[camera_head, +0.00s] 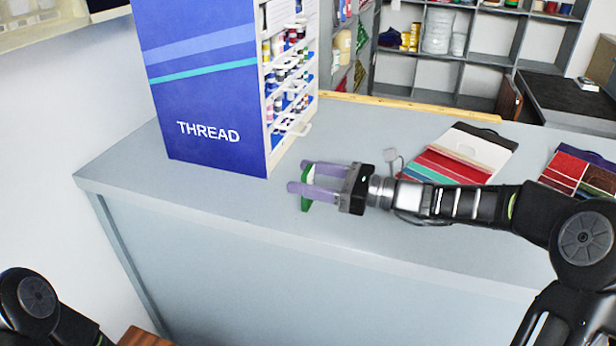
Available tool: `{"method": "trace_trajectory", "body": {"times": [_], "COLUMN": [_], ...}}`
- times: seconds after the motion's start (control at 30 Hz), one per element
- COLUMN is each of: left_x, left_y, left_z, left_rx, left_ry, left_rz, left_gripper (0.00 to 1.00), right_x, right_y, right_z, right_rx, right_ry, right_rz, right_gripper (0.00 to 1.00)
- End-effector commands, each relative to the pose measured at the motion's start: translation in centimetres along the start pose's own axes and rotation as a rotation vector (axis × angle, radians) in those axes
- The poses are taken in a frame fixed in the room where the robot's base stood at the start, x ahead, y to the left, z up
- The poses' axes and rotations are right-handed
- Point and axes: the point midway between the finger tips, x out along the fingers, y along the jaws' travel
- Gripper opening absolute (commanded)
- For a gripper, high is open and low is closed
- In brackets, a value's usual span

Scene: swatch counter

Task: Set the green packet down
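The small green packet (306,204) is at the fingertips of my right gripper (298,177), over the grey counter (240,205). It is seen nearly edge-on, with a pale patch near its upper part. The two purple fingers of the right gripper are on it, and they hide part of it. I cannot tell whether the packet's lower end touches the counter. My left gripper is not in view; only part of my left arm shows at the lower left.
A blue thread cabinet (205,80) with spools on its shelves stands just behind and left of the packet. Colour swatch cards (462,152) lie at the right, behind my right arm, and more swatches (580,172) farther right. The counter's front left is clear.

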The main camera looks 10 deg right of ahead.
Motion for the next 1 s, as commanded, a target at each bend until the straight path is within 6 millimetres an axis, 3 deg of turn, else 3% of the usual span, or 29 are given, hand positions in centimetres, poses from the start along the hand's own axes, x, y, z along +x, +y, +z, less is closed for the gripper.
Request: {"method": "trace_trajectory", "body": {"times": [0.37, 1.0], "left_x": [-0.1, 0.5], "left_y": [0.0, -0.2], "left_z": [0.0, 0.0], "left_rx": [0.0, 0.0], "left_ry": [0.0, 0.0], "left_rz": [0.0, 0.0], "left_gripper": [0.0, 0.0], "right_x": [-0.5, -11.3], "right_y": [-0.1, -0.1], "right_z": [0.3, 0.3], "right_rx": [0.0, 0.0], "right_ry": [0.0, 0.001], "right_rz": [-0.001, -0.002], "right_gripper": [0.61, 0.61]}}
